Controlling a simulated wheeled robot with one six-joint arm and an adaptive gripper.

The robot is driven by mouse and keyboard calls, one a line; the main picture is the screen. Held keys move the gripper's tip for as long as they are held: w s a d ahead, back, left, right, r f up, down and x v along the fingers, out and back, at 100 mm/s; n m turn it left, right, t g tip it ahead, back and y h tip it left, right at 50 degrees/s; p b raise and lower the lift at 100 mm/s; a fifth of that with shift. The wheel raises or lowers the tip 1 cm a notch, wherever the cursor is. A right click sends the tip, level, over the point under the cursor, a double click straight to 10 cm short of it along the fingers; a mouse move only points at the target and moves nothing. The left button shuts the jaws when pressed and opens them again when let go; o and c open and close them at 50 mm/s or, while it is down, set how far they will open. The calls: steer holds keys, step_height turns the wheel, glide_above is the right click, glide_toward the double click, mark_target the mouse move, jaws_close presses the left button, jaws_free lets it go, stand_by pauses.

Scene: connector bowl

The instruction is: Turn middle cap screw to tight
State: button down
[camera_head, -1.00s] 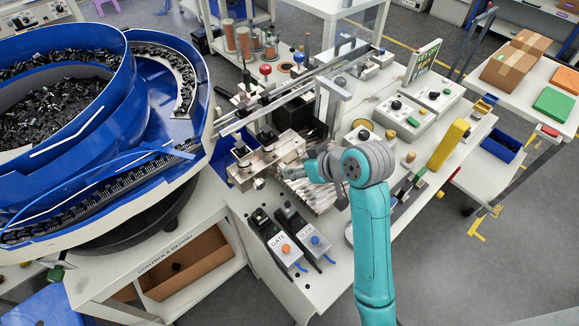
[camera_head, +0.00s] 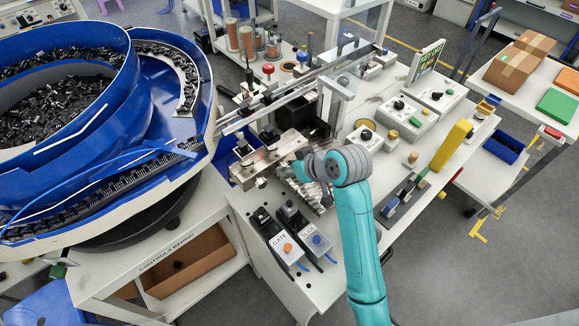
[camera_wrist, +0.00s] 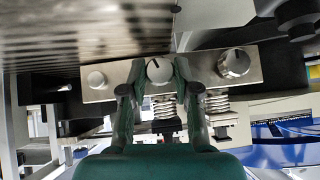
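The metal bracket (camera_wrist: 115,83) runs across the wrist view with three round cap screws. The middle cap screw (camera_wrist: 159,71) is a pale silver disc with a dark mark at its top. The left cap screw (camera_wrist: 97,79) is plain and the right one (camera_wrist: 234,63) has a knurled side. Springs show below the middle and right screws. My gripper (camera_wrist: 159,72) has its two green fingers apart, one on each side of the middle screw. Small gaps seem to show; contact is unclear. In the head view my wrist hides the fingertips and the middle screw beside the bracket (camera_head: 250,168).
A ribbed metal surface (camera_wrist: 80,35) fills the upper left of the wrist view, close to the fingers. The blue bowl feeder (camera_head: 205,120) stands left of the bracket. Gate box (camera_head: 284,247) and a second box (camera_head: 316,240) sit in front.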

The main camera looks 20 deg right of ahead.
steer(key=shift+d+m+y, duration=0.25)
steer(key=shift+m+y, duration=0.25)
steer(key=shift+y, duration=0.3)
steer(key=shift+f+m+g+y, duration=0.1)
steer(key=shift+m+g+y, duration=0.35)
steer(key=shift+y, duration=0.45)
steer(key=c, duration=0.8)
jaws_free()
steer(key=shift+c, duration=0.2)
